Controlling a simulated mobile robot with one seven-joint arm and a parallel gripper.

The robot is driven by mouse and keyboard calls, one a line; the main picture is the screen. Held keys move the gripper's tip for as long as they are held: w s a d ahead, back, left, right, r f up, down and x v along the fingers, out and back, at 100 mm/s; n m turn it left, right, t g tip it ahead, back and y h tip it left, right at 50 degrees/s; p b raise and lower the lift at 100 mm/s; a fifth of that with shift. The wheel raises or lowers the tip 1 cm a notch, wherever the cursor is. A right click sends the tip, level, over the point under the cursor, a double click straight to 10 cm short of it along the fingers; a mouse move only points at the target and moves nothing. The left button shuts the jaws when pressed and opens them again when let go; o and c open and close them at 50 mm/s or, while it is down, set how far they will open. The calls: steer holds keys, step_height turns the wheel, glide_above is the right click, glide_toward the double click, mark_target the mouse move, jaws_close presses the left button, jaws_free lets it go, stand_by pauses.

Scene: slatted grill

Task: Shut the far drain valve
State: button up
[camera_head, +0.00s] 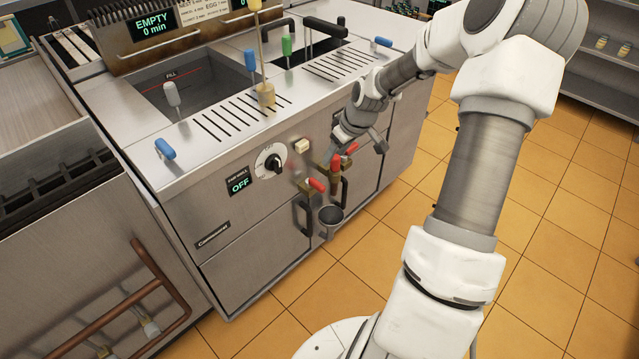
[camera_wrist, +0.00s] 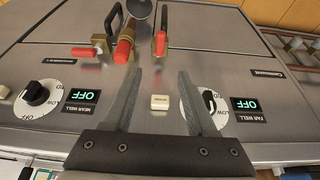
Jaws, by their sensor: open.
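Red-handled drain valves stand on the front of the steel cabinet. In the wrist view, the right valve's red handle (camera_wrist: 160,43), on the FAR WELL side, points along the picture's vertical. The left valve's red handle (camera_wrist: 83,52), on the NEAR WELL side, lies sideways. A thicker red grip (camera_wrist: 123,50) sits between them.
A near well knob (camera_head: 271,163) and a far well knob (camera_wrist: 208,101) flank a small cream button (camera_wrist: 160,102). The tiled floor (camera_head: 480,190) is clear.

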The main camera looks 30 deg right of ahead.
mark_target(318, 183)
steer(key=b+x, duration=0.3)
steer(key=x, duration=1.3)
steer(key=shift+f+b, duration=0.2)
steer(key=shift+b, duration=0.15)
jaws_close()
